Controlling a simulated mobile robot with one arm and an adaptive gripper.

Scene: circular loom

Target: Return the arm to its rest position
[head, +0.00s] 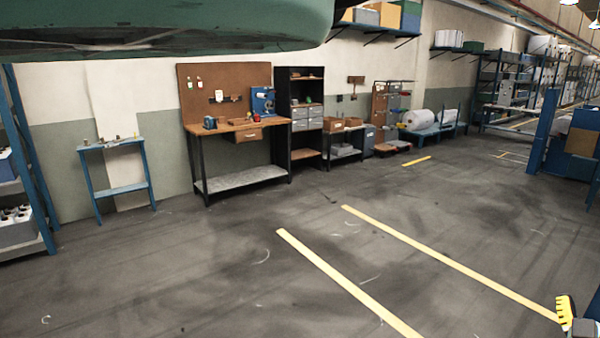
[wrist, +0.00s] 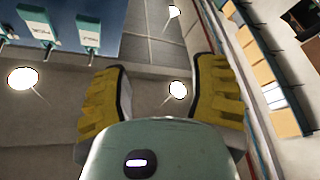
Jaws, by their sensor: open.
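My gripper (wrist: 160,92) shows in the wrist view with its two yellow ribbed fingers apart and nothing between them. Behind the fingers are the ceiling, several round lamps and a pipe run, so the wrist camera looks upward. In the head view, only a small part of my gripper (head: 566,312) shows at the bottom right corner, with one yellow finger upright; the rest is cut off by the frame edge. It appears clear of the furniture.
A workbench (head: 240,180) with a pegboard and a small blue table (head: 118,190) stand along the back wall. A blue rack (head: 30,170) is at the left edge. Blue equipment (head: 570,150) stands at right. The floor (head: 200,280) with yellow lines is open. A green-grey shape overhangs the top left.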

